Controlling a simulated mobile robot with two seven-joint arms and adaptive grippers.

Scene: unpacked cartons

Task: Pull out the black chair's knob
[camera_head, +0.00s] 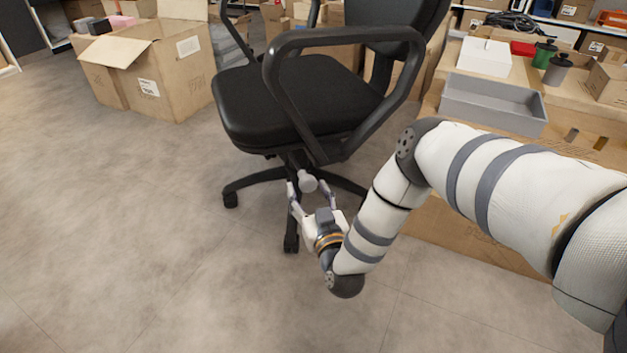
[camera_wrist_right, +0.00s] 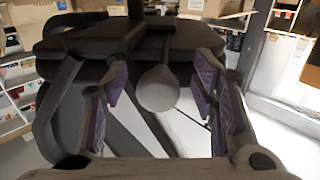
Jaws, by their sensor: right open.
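The black chair (camera_head: 295,98) stands on the floor in the middle of the head view, with its seat, armrests and part of its wheeled base showing. Its pale round knob (camera_head: 308,183) sits under the seat. In the right wrist view the knob (camera_wrist_right: 158,89) hangs on a stem below the dark seat. My right gripper (camera_head: 310,190) is open, with one finger on each side of the knob. In the right wrist view the purple finger pads (camera_wrist_right: 160,92) stand apart from the knob, with gaps on both sides. My left gripper is not in view.
An open cardboard box (camera_head: 150,70) stands on the floor at the back left. A table of cartons at the right holds a grey tray (camera_head: 493,103) and a white box (camera_head: 484,57). The floor (camera_head: 130,230) at left and front is clear.

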